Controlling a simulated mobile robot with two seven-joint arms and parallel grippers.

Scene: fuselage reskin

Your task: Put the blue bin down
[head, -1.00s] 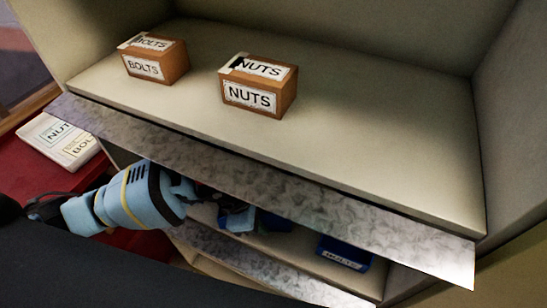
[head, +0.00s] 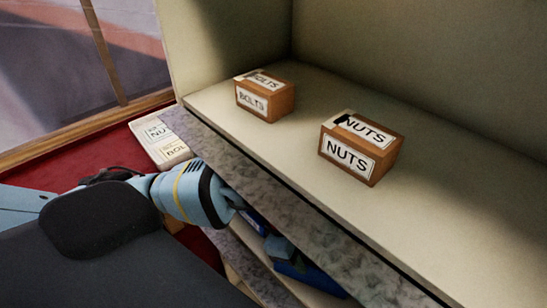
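A blue bin (head: 308,277) shows in part on the lower shelf, below the front edge of the upper shelf. My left arm reaches in from the left, and its gripper (head: 282,249) is down at the lower shelf, right by this bin. The upper shelf's edge hides much of the gripper, so I cannot tell whether its fingers are open or shut on the bin. Another bit of blue (head: 257,220) shows further left behind my wrist; its shape is mostly hidden. My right gripper is out of view.
An orange-brown BOLTS box (head: 265,98) and a NUTS box (head: 360,150) stand on the upper shelf (head: 300,120). Its grey metal front edge (head: 290,215) overhangs the lower shelf close to my wrist. A white labelled tray (head: 160,142) lies on the red surface at the left.

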